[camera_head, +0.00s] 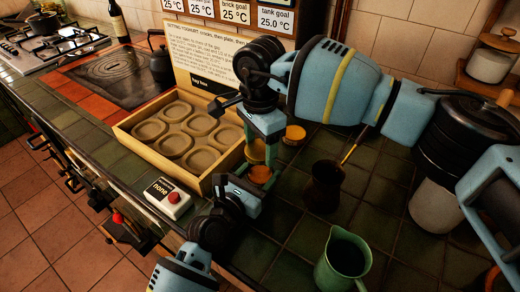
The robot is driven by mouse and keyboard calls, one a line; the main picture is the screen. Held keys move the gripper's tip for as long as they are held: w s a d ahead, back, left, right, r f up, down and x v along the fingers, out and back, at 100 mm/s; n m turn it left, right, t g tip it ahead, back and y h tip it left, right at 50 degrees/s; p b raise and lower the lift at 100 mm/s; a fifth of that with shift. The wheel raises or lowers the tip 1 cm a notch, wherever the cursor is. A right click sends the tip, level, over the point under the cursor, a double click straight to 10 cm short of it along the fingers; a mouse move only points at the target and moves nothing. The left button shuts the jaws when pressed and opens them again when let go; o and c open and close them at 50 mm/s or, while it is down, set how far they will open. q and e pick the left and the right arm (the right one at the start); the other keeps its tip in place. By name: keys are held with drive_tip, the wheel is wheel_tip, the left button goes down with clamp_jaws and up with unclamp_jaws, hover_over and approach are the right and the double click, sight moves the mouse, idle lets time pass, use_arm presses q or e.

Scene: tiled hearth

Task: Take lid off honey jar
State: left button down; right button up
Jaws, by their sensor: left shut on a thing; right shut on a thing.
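The honey jar (260,174), small and amber-orange, is low between the fingers of my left gripper (247,188), which comes up from the bottom of the head view and is shut on it. My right gripper (265,135) points down from above and is shut on a yellowish round piece, which looks like the lid (256,151), just above the jar. The fingers hide part of both. I cannot tell for sure whether lid and jar still touch.
A wooden tray with round hollows (190,128) stands close on the left, with a red-button box (168,198) in front. Small orange round things (295,134) lie behind the grippers. A dark pot (324,187) and a green jug (343,260) stand on the right.

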drive_tip(key=shift+r, duration=0.8)
use_arm(q)
drive_tip(key=shift+c, duration=1.9)
unclamp_jaws()
drive_tip(key=v, duration=1.2)
